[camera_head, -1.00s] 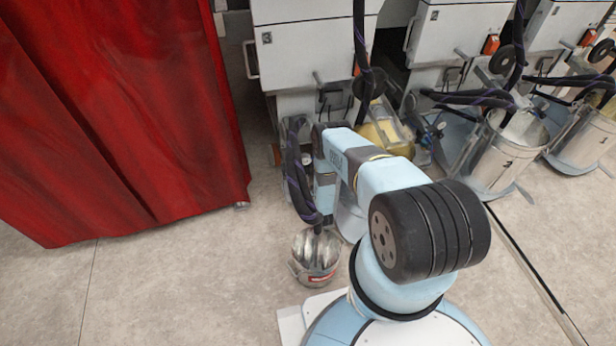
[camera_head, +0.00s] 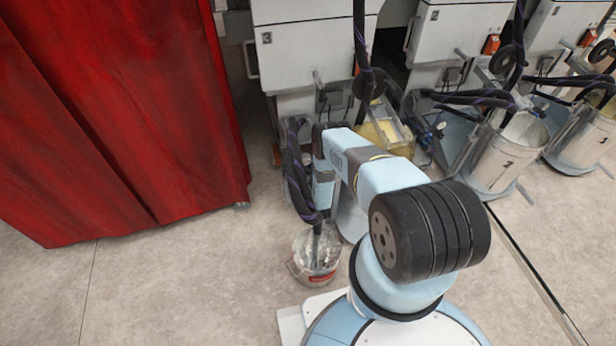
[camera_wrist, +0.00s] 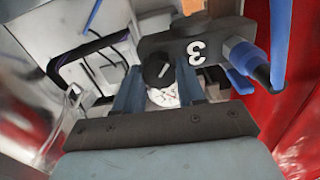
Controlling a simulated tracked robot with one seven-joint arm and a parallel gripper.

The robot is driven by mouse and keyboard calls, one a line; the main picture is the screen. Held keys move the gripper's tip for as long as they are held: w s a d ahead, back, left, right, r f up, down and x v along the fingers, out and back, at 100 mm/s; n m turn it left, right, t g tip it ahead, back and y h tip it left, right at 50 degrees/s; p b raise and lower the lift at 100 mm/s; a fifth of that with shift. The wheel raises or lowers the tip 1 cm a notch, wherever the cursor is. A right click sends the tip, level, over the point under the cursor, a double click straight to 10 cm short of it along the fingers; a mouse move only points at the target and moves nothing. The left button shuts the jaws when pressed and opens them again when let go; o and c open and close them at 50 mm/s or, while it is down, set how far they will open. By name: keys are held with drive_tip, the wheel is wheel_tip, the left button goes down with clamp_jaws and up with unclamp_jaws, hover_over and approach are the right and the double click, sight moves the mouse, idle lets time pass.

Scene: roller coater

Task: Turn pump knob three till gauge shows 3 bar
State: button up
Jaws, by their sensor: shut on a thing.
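In the wrist view, the black round knob (camera_wrist: 158,68) with a white mark sits between the fingers of my gripper (camera_wrist: 158,78), which is shut on it. The knob is at the dark pump body (camera_wrist: 215,38), marked with a 3 that appears upside down. A white gauge (camera_wrist: 164,97) with red and dark marks shows just below the knob, between the fingers. It is partly covered and its reading is too small to tell. In the head view, my arm hides the knob, gauge and gripper.
Blue fittings (camera_wrist: 240,60) stick out right of the pump body. A metal bucket (camera_head: 316,272) stands on the floor with a pipe in it. A red curtain (camera_head: 120,120) hangs at left. White machine cabinets (camera_head: 305,45) line the back. Open floor (camera_head: 180,290) lies front left.

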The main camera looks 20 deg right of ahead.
drive_tip(key=c, duration=0.4)
drive_tip(key=shift+o, duration=0.2)
drive_tip(key=shift+m, duration=0.3)
drive_tip(key=m, duration=0.4)
drive_tip(key=shift+d, duration=0.15)
drive_tip(key=shift+f+m, duration=0.1)
drive_tip(key=shift+m, duration=2.3)
drive_tip(key=shift+d, duration=0.15)
drive_tip(key=o, duration=1.1)
drive_tip(key=shift+c, duration=0.2)
drive_tip(key=s, duration=1.3)
drive_tip(key=shift+s, duration=0.4)
